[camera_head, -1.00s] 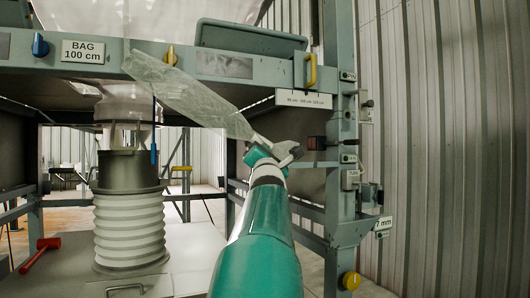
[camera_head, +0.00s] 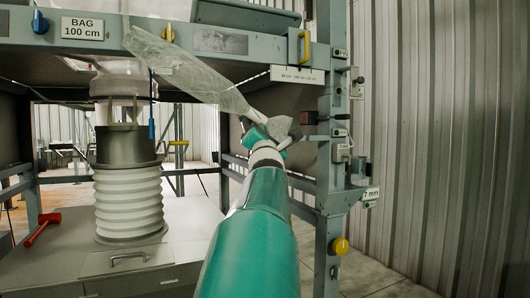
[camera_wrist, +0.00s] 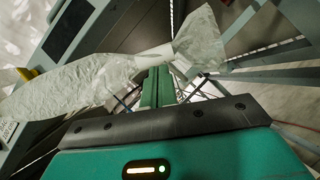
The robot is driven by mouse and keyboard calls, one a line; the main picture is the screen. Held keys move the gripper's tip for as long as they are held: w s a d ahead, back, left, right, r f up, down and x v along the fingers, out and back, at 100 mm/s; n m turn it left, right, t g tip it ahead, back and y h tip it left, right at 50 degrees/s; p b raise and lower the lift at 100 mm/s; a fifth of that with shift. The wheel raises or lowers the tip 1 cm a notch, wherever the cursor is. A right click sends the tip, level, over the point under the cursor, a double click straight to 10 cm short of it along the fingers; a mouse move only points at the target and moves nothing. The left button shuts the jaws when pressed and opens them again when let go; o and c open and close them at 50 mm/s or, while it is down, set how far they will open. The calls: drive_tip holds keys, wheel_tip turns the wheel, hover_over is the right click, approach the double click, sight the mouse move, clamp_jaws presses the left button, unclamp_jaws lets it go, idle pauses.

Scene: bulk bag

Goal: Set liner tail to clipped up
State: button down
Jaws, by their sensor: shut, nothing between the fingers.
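The liner tail (camera_head: 190,75) is a long sleeve of clear, wrinkled film. It slants down to the right from the grey beam, near a yellow knob or clip (camera_head: 168,33), to my gripper (camera_head: 268,129). In the wrist view the tail (camera_wrist: 70,85) crosses just beyond my fingertips (camera_wrist: 157,75). It narrows to a pale neck there and flares into a loose end (camera_wrist: 201,40). My gripper is shut, with its fingers at or against the neck. Whether they touch it I cannot tell.
A blue knob (camera_head: 40,22) and a "BAG 100 cm" label (camera_head: 82,28) are on the beam. A yellow handle (camera_head: 299,48) and a post (camera_head: 333,150) with small boxes stand right of my gripper. A white bellows spout (camera_head: 128,202) and a red hammer (camera_head: 42,230) are lower left.

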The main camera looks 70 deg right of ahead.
drive_tip(key=f+v, duration=0.1)
drive_tip(key=v, duration=0.7)
drive_tip(key=shift+s+d+f, duration=0.1)
drive_tip(key=shift+s+d, duration=0.05)
drive_tip(key=shift+s, duration=0.05)
